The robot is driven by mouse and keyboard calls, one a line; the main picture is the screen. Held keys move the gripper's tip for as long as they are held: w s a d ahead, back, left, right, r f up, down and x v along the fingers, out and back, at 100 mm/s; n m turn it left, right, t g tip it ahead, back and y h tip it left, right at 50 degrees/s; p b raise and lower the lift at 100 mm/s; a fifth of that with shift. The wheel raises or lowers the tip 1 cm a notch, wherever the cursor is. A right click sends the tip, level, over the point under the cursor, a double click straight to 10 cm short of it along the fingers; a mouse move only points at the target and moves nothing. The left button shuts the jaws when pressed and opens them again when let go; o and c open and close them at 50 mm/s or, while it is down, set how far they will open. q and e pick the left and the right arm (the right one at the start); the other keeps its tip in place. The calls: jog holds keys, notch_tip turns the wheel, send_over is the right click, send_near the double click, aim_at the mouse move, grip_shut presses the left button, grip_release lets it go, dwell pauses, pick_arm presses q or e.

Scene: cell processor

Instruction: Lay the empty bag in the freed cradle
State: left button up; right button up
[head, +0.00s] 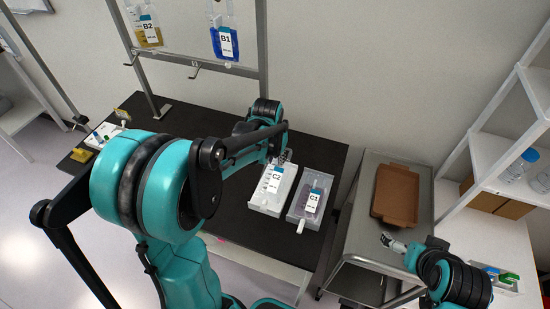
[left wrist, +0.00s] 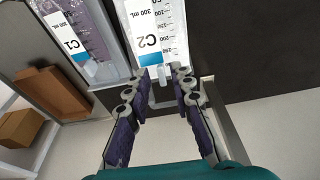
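The clear, colourless bag C2 (head: 272,181) lies on or just over the white cradle (head: 262,206) on the black bench. In the left wrist view the bag (left wrist: 154,28) is just beyond my fingertips. My left gripper (head: 284,155) is at the bag's far end. In the wrist view its fingertips (left wrist: 163,72) stand apart on either side of a pale piece at that end; whether they press on it is unclear. Bag C1 (head: 313,200), with purple liquid, lies in the neighbouring grey cradle (head: 294,216).
Bags B2 (head: 150,36) and B1 (head: 225,43) hang on a metal rack behind the bench. A brown tray (head: 397,190) rests on the metal cart (head: 352,235) to the right. White shelves (head: 500,150) hold bottles at far right. The bench's front stretch is bare.

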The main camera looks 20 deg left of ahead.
pick_arm(q)
jog(key=shift+r, duration=0.1)
jog(key=v, duration=1.2)
jog(key=s+d+f+t+b, duration=0.2)
jog(key=s+d+f+b, duration=0.1)
jog(key=s+f+b, duration=0.2)
jog(key=s+d+f+t+b, duration=0.2)
jog(key=s+f+b, duration=0.4)
jog(key=s+f, duration=0.3)
jog(key=shift+s+d+f+m+t, duration=0.3)
jog(key=shift+d+f, duration=0.2)
jog(key=shift+d, duration=0.25)
